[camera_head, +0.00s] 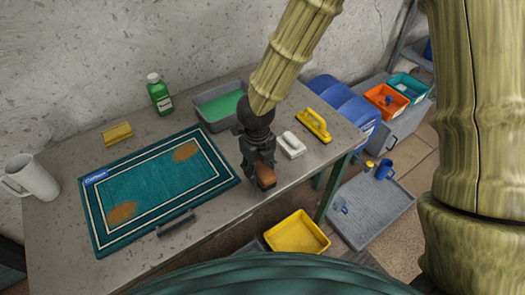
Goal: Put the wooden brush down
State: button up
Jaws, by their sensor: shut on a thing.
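My gripper (261,167) is shut on the wooden brush (265,178), a small brown block showing below the fingers. The brush is at the table's right part, close to the right edge of the teal rug (155,190). I cannot tell whether the brush touches the table (235,205) or hangs just above it. The gripper hides the brush's upper part. The rug lies flat, with white border lines and two brown stains.
A white brush (291,145) and a yellow float (314,125) lie just right of my gripper. A grey tray of green liquid (220,104), green bottle (159,95), yellow sponge (117,133), white jug (33,178) and dark bar (176,224) are also there. A yellow bin (297,233) stands below.

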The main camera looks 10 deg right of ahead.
jog(key=w+d+p, duration=0.1)
jog(key=w, duration=0.1)
jog(key=w+d, duration=0.1)
jog(key=w, duration=0.2)
jog(key=w+p, duration=0.1)
jog(key=w, duration=0.2)
jog(key=shift+d+f+p, duration=0.3)
jog(key=shift+d+f, duration=0.05)
jog(key=shift+d, duration=0.05)
jog(key=shift+f+p, duration=0.6)
jog(key=shift+f, duration=1.2)
jog(key=shift+d+f, duration=0.1)
jog(key=shift+f, duration=0.05)
jog(key=o, duration=1.3)
jog(key=shift+w, duration=0.1)
notch_tip(320, 180, up, 12)
jog(key=shift+r+b, duration=0.15)
jog(key=shift+b, duration=0.75)
